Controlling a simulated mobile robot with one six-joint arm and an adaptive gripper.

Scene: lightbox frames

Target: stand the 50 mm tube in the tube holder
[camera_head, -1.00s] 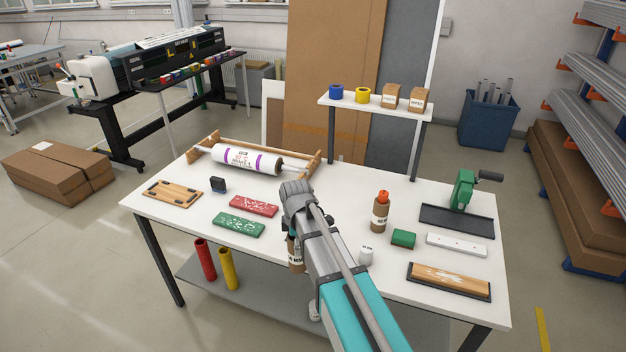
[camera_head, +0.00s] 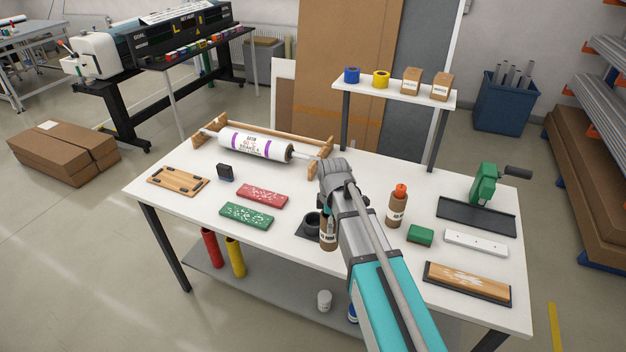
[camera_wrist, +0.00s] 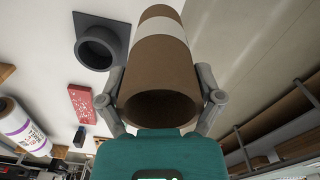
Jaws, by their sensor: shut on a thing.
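The tube (camera_head: 327,240) is brown cardboard with a white label band. My gripper (camera_wrist: 164,92) is shut on it; in the wrist view a finger lies on each side of the tube (camera_wrist: 162,68), whose open near end faces the camera. The tube holder (camera_head: 312,224) is a dark round cup on a square base on the white table. It also shows in the wrist view (camera_wrist: 98,48), left of the tube and apart from it. In the head view my arm hides part of the tube and most of the gripper.
A brown bottle with an orange cap (camera_head: 397,206) and a green block (camera_head: 420,235) stand right of my arm. Red (camera_head: 262,195) and green (camera_head: 246,216) patterned plates lie left of the holder. A rod with a white roll (camera_head: 255,147) lies across the back left.

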